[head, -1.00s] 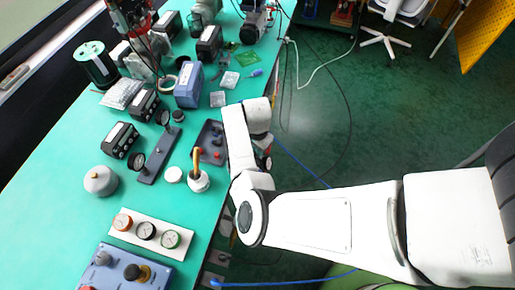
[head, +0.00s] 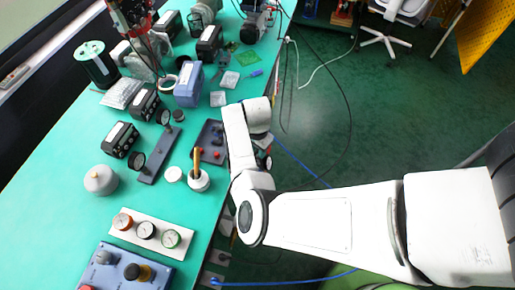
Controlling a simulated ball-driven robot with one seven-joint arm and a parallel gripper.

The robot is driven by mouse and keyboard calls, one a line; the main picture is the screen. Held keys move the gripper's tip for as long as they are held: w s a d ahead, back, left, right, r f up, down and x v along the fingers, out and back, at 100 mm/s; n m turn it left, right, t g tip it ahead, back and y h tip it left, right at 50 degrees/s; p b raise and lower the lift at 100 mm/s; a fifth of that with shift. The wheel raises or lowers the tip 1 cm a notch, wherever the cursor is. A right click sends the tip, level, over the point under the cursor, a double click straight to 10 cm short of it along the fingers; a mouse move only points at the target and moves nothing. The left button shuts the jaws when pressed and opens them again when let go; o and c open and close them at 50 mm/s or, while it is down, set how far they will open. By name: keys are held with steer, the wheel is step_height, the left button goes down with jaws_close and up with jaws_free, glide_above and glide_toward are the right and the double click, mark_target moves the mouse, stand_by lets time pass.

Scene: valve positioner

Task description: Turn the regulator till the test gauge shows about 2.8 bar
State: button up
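A blue-grey box (head: 113,258) with a grey knob (head: 103,258) and a black knob (head: 132,271) is cut off by the bottom edge. I cannot tell which of these are the regulator and test gauge. My arm reaches in from the right along the bench edge; my gripper is not visible.
A grey rounded vessel (head: 100,180), a white base with an orange upright piece (head: 198,181), and a dark tray (head: 212,139) stand on the green bench (head: 60,215). Black boxed instruments (head: 121,140) line the back.

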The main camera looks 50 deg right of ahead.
step_height(320, 180, up, 11)
stand_by(0.5)
steer(key=shift+f, duration=0.15)
steer(key=s+d+r+n+t+h+b, duration=0.1)
steer(key=s+d+r+n+h, duration=0.3)
steer(key=s+d+n, duration=0.3)
steer(key=s+a+f+n+y, duration=0.2)
steer(key=s+a+n, duration=0.3)
steer(key=a, duration=0.5)
steer(key=s+a+f+n+y, duration=0.1)
steer(key=s+a+f+n, duration=0.1)
steer(key=s+a+n, duration=0.4)
steer(key=s+a, duration=0.2)
steer(key=a, duration=0.2)
steer(key=shift+y+b, duration=0.35)
steer(key=shift+y, duration=0.05)
stand_by(0.4)
